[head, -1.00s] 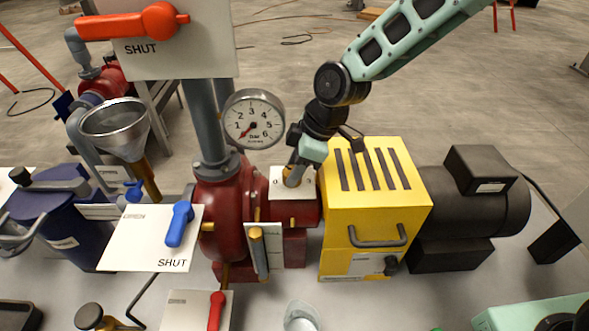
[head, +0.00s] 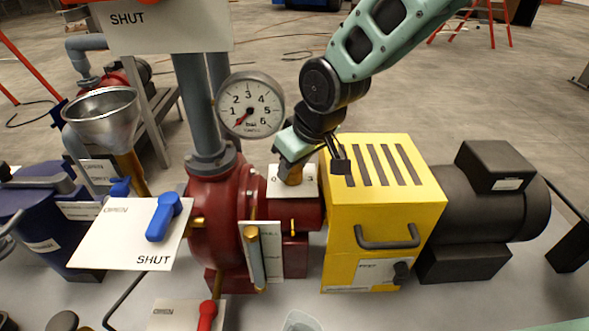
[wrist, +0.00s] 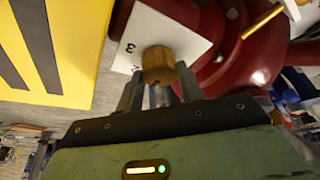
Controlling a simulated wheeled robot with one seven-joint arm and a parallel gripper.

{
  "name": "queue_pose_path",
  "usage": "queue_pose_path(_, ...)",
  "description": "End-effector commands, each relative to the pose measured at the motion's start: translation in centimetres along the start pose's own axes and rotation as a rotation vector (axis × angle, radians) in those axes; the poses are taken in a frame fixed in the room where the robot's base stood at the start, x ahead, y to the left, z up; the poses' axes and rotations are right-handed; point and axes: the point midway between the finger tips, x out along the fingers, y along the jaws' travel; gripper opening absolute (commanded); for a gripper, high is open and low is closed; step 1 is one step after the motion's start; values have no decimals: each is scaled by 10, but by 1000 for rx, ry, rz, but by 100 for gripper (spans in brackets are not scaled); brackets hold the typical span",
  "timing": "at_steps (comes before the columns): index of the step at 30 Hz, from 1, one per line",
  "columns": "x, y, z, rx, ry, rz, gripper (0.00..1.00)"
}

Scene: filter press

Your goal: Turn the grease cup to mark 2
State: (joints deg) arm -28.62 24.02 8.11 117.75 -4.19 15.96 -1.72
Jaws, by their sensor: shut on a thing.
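The grease cup is a small brass knob (wrist: 158,66) in front of a white mark plate (wrist: 187,35) on the red pump. In the wrist view my gripper (wrist: 158,88) has one finger on each side of the knob and is shut on it. A 3 shows on the plate left of the knob, with part of another figure below it. In the head view the brass cup (head: 293,176) shows under my gripper (head: 290,160), on the white plate (head: 305,186). The cup's pointer, if it has one, cannot be made out.
The yellow guard (head: 385,200) stands close right of the cup. A pressure gauge (head: 250,105) stands close behind left. A white plate with a blue lever (head: 163,217) is at front left. The black motor (head: 490,215) is at right.

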Motion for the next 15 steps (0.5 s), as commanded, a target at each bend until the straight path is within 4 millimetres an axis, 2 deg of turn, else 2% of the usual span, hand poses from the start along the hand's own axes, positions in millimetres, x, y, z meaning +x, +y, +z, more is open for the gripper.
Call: queue_pose_path(15,0,0,0,64,-1,28,14)
